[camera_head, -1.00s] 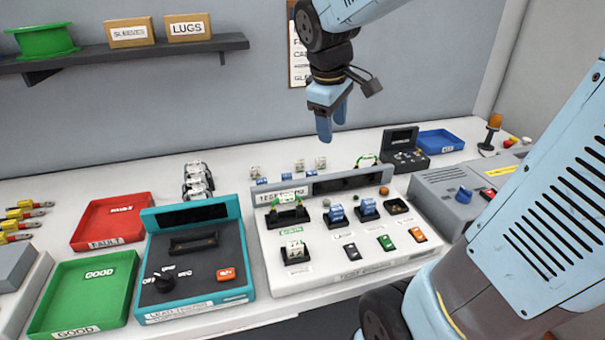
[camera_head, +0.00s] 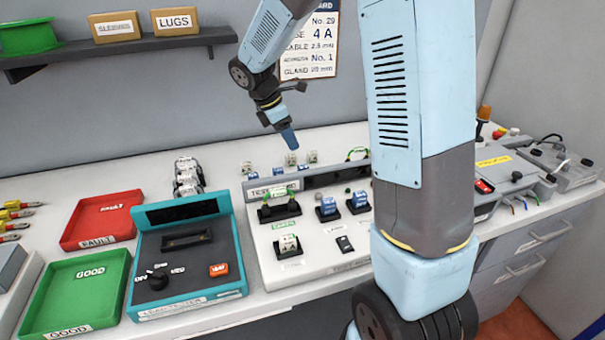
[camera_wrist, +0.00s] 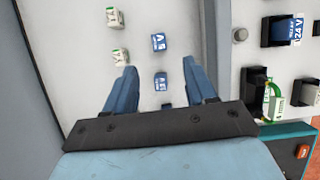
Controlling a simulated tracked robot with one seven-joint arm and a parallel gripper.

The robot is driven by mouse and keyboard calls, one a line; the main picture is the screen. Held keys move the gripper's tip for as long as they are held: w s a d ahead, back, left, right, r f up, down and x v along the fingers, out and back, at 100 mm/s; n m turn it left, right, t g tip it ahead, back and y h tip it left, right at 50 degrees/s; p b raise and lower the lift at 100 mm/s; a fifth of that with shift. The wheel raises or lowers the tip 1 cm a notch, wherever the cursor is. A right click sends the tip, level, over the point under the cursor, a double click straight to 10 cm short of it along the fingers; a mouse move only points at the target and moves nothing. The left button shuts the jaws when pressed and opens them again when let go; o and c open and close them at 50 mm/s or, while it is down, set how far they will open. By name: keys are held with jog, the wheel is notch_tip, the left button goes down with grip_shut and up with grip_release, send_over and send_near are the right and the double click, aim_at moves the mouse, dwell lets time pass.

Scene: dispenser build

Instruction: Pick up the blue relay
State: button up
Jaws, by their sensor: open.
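My gripper (camera_head: 291,142) is open and points down above the strip of table behind the white tester panel (camera_head: 290,238). In the wrist view its two blue fingers (camera_wrist: 160,68) are apart, with nothing gripped. A small blue relay (camera_wrist: 160,81) lies on the white table below, between the fingers in the picture. Another blue relay (camera_wrist: 158,41) lies beyond the fingertips, and part of a third blue piece shows near the gripper's base. In the head view, blue relays (camera_head: 328,206) also sit in the panel's black sockets.
Pale relays (camera_wrist: 115,17) lie beside the loose blue ones. The teal tester (camera_head: 190,262), red FAULT tray (camera_head: 80,240) and green GOOD tray (camera_head: 45,305) stand left of the panel. My arm hides the panel's right part. A shelf (camera_head: 140,45) hangs behind.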

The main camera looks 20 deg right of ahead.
aim_at(303, 166)
jog(key=x, duration=0.7)
jog(key=shift+f, duration=0.15)
jog(key=shift+x, duration=2.7)
jog(key=shift+w+a, duration=0.1)
jog(key=shift+w, duration=0.05)
grip_shut()
